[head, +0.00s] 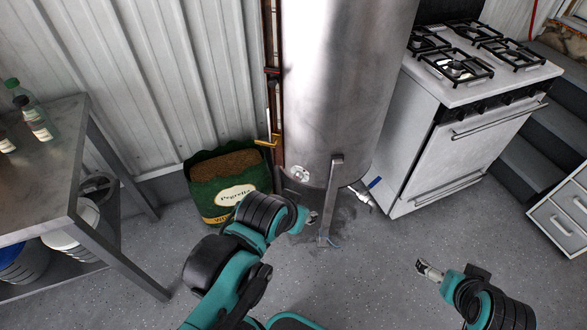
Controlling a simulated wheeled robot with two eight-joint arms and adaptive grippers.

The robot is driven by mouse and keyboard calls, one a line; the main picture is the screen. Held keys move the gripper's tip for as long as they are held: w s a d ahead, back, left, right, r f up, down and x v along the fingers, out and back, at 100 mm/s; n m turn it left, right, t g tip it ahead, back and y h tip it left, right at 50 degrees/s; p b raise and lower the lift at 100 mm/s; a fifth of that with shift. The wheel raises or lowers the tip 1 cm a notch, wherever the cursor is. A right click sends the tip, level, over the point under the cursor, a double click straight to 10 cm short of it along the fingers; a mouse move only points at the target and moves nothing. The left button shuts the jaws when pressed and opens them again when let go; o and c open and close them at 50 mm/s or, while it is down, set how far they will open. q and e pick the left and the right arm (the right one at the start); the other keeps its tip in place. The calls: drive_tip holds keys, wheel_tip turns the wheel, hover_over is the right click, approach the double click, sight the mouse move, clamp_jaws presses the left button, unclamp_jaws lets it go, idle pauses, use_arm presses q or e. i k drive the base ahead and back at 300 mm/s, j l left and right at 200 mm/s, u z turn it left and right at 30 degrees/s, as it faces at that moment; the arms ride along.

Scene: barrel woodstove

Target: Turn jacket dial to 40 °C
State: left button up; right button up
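A tall steel tank (335,80) stands in the middle of the head view. A small round pale dial (299,173) with dark marks sits low on its front; its setting is too small to read. My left gripper (313,217) is just below and right of the dial, apart from it in the picture, near the tank's front leg. My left wrist mostly hides it, so I cannot tell whether it is open. My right gripper (428,269) is over the floor at the lower right, away from the tank. Its fingers are too small to judge.
A green sack of pellets (228,190) stands left of the tank. A yellow-handled pipe (268,142) runs beside the tank, and a blue-handled valve (368,192) is low on its right. A white stove (440,140) stands right, a metal table (40,180) left. The front floor is clear.

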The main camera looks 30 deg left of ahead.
sight(298, 176)
drive_tip(key=j+z, duration=0.15)
drive_tip(key=j, duration=0.35)
drive_tip(key=k+j+z, duration=0.2)
drive_tip(key=j, duration=0.3)
drive_tip(key=j+z, duration=0.15)
drive_tip(key=j, duration=0.35)
drive_tip(key=k+j+z, duration=0.2)
drive_tip(key=j, duration=0.25)
drive_tip(key=i, duration=0.05)
